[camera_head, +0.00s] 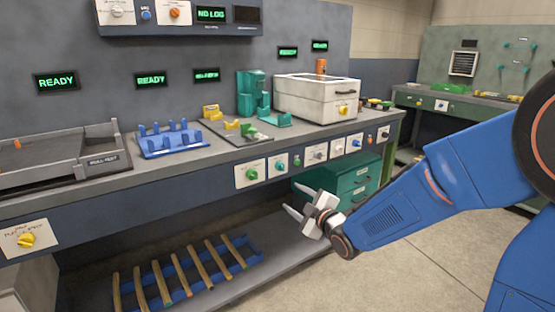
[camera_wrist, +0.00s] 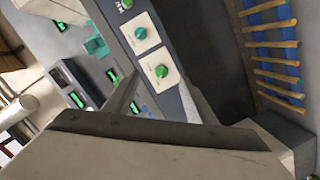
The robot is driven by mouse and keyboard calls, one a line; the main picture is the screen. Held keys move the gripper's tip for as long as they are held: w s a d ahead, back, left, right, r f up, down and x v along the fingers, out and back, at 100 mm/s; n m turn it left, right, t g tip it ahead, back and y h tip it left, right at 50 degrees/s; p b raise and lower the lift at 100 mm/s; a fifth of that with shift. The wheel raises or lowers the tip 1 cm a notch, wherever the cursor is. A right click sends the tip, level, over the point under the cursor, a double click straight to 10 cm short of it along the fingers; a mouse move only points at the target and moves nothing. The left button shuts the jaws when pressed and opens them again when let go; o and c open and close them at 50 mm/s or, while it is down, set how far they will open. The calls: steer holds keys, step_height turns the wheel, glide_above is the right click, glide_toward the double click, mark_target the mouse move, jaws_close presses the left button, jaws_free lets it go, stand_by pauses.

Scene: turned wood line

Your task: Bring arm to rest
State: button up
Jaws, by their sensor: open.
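My gripper (camera_head: 296,216) is open and empty in the head view. It hangs in front of the workbench, below the level of the bench top and apart from it. My blue arm reaches in from the right. Nothing is seen between the fingers.
The bench (camera_head: 225,152) carries a grey tray (camera_head: 60,157), a blue rack (camera_head: 170,140) and a white box (camera_head: 316,98). Several wooden sticks (camera_head: 181,274) lie on a blue rack on the low shelf. Green drawers (camera_head: 352,178) stand under the bench. The floor (camera_head: 400,270) is clear.

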steer(key=s+d+m+g+h, duration=0.4)
steer(key=s+d+m+h, duration=0.4)
steer(key=s+d, duration=0.75)
steer(key=s+d+m+g, duration=0.3)
steer(key=s+m, duration=0.1)
steer(key=s, duration=0.7)
steer(key=s+d+f+m+g, duration=0.1)
steer(key=s+d+m, duration=0.3)
steer(key=s, duration=0.6)
steer(key=shift+s+f+g, duration=0.2)
steer(key=shift+s+g, duration=0.15)
steer(key=shift+g, duration=0.55)
steer(key=shift+c, duration=0.4)
